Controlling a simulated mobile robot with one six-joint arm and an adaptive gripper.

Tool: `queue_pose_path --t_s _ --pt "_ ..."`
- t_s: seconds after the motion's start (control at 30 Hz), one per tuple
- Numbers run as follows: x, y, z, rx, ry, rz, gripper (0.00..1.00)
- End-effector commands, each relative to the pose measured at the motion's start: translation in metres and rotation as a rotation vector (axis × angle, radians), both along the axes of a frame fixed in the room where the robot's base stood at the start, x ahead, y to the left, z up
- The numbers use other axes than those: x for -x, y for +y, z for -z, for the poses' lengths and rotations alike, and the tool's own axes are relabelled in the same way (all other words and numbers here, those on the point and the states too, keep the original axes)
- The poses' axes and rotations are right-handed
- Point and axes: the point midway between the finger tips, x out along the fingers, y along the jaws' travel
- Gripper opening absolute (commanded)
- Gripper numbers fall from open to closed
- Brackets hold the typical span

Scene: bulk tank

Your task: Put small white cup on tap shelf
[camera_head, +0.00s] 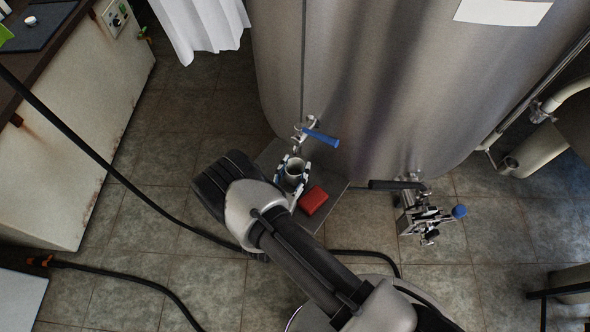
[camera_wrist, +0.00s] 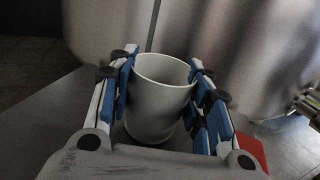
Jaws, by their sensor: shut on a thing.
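The small white cup (camera_head: 294,169) is between the two fingers of my gripper (camera_head: 291,175), upright and with its open mouth up. In the wrist view the cup (camera_wrist: 161,98) fills the space between the blue-padded fingers of my gripper (camera_wrist: 161,95), which are shut on it. The tap shelf (camera_head: 334,186) is a grey plate in front of the tank, under the tap with a blue handle (camera_head: 322,138). The cup is over this shelf, close below the tap. I cannot tell whether its base touches the shelf.
A red block (camera_head: 313,200) lies on the shelf just right of my gripper; part of it shows in the wrist view (camera_wrist: 250,153). The large steel tank (camera_head: 380,80) stands behind. A valve assembly (camera_head: 425,215) is at right. A dark hose (camera_head: 110,170) crosses the left side.

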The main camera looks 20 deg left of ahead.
Motion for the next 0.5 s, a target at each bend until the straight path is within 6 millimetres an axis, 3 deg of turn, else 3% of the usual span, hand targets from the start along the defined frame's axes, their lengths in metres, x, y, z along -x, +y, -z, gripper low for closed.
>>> queue_pose_path --t_s 0.17,0.2,0.5 --pt "0.0002 -0.0002 0.0029 0.0 0.0 0.0 0.25" --pt "0.0002 -0.0001 0.0031 0.0 0.0 0.0 0.46" --pt "0.0002 -0.0001 0.0028 0.0 0.0 0.0 0.65"
